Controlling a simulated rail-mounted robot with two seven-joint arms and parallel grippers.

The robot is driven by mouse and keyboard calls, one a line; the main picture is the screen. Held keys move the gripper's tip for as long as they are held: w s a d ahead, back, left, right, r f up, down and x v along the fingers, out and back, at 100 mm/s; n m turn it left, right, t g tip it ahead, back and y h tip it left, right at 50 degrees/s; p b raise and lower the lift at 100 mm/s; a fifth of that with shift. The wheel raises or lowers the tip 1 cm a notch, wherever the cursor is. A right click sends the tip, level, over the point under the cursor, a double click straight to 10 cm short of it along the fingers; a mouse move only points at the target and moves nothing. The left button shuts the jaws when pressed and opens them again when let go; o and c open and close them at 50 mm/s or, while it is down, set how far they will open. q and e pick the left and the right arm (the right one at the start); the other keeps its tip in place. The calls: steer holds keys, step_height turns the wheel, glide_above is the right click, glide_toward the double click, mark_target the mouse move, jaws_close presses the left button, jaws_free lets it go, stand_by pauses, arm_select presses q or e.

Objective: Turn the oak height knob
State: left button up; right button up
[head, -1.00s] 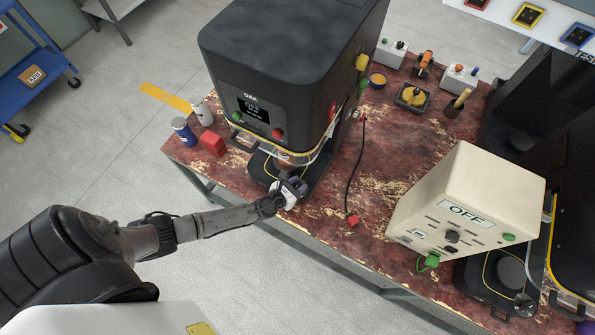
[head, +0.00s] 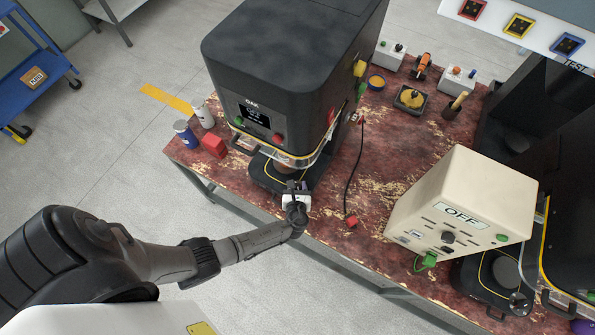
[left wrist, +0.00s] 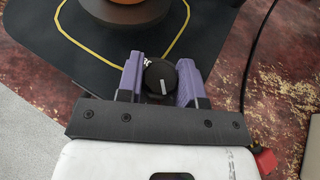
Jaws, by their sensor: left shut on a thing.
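The oak machine (head: 285,85) is a tall black unit with "OAK" on its small screen, at the table's front left. Its height knob (left wrist: 160,78) is black and round with a white pointer line, at the front of the dark base plate (left wrist: 75,45). A small white mark shows beside the knob's upper left. My left gripper (left wrist: 161,82) has purple fingers on either side of the knob and is shut on it. In the head view my left gripper (head: 296,188) hides the knob at the front of the base. My right gripper is not in view.
A cream box marked "OFF" (head: 460,205) stands to the right, near a second black machine (head: 570,200). A red block (head: 213,146) and two small containers stand left of the oak machine. A black cable (head: 355,175) with a red end lies right of it.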

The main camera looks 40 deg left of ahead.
arm_select(q)
steer(key=shift+n+g+y, duration=0.3)
stand_by(0.4)
steer(key=o, duration=0.9)
steer(key=shift+s+d+r, duration=0.2)
steer(key=shift+s+d, duration=0.1)
steer(key=p+v, duration=0.1)
steer(key=v, duration=1.1)
steer(key=shift+s+d+r, duration=0.1)
steer(key=shift+s+d, duration=0.15)
steer(key=shift+s, duration=0.05)
